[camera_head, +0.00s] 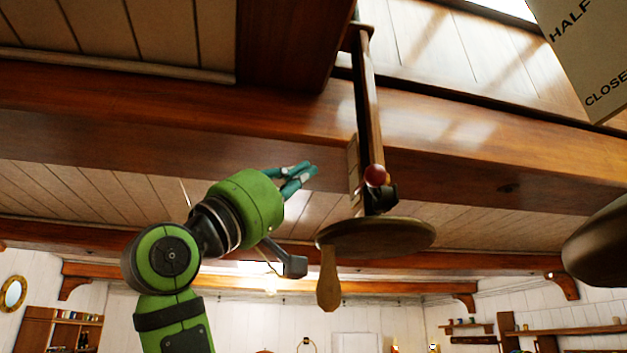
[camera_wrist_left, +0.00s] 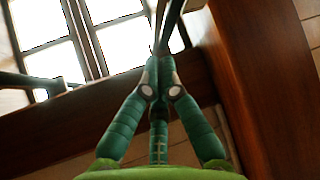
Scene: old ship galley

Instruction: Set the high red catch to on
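The red catch shows in the head view as a small red ball knob (camera_head: 375,175) on a dark fitting low on an upright wooden post (camera_head: 367,100). A pale plate (camera_head: 353,165) with markings too small to read stands just left of the knob. My left gripper (camera_head: 311,170) is left of the knob, at about its height in the picture, and apart from it. Its teal fingers point right. In the left wrist view the fingertips (camera_wrist_left: 157,72) come together with nothing visible between them. The knob cannot be made out there. My right gripper is not in view.
A round wooden disc (camera_head: 375,238) with a hanging handle (camera_head: 328,280) is below the knob. A thick beam (camera_head: 450,135) crosses behind the post. A sign (camera_head: 590,50) reading HALF and CLOSE hangs upper right. A dark rounded object (camera_head: 600,245) is at the right edge.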

